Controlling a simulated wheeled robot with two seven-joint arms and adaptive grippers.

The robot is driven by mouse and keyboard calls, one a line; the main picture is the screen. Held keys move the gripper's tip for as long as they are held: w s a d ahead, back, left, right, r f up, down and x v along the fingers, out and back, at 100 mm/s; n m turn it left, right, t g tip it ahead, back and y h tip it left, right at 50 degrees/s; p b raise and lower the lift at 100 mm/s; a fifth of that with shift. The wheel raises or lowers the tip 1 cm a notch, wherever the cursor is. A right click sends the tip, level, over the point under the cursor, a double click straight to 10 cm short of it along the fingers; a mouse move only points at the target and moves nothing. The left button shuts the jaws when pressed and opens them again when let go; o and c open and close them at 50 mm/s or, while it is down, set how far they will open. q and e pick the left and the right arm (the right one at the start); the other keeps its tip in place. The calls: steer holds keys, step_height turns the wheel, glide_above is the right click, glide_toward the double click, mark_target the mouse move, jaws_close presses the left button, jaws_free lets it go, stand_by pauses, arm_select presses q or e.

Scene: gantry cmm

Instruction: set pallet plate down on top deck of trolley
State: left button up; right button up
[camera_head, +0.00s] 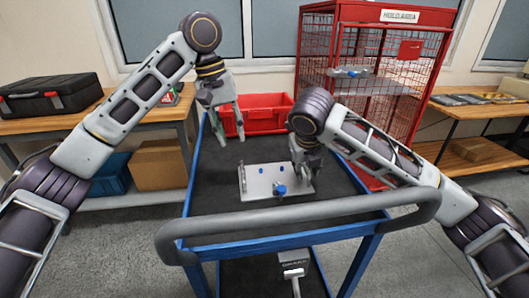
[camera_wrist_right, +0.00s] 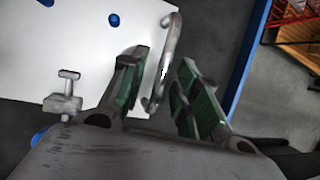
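The pallet plate (camera_head: 255,188), a pale flat plate with blue knobs and small clamps, lies on the black top deck (camera_head: 215,160) of the blue-framed trolley. It also fills the upper left of the right wrist view (camera_wrist_right: 75,60). My right gripper (camera_head: 303,172) is at the plate's right end. In the wrist view its green-padded fingers (camera_wrist_right: 165,95) stand apart on either side of the plate's curved handle (camera_wrist_right: 168,60), with a gap visible. My left gripper (camera_head: 228,128) is above the deck, beyond the plate's left end, fingers apart and empty.
A red bin (camera_head: 262,113) stands at the deck's far end. The trolley's grey push handle (camera_head: 300,222) crosses the near edge. A red mesh cage (camera_head: 375,75) is behind at right. Benches stand left and right, with a black case (camera_head: 50,95) on the left one.

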steer(key=v, duration=1.2)
stand_by(0.8)
steer(key=shift+s+f, duration=0.1)
stand_by(0.5)
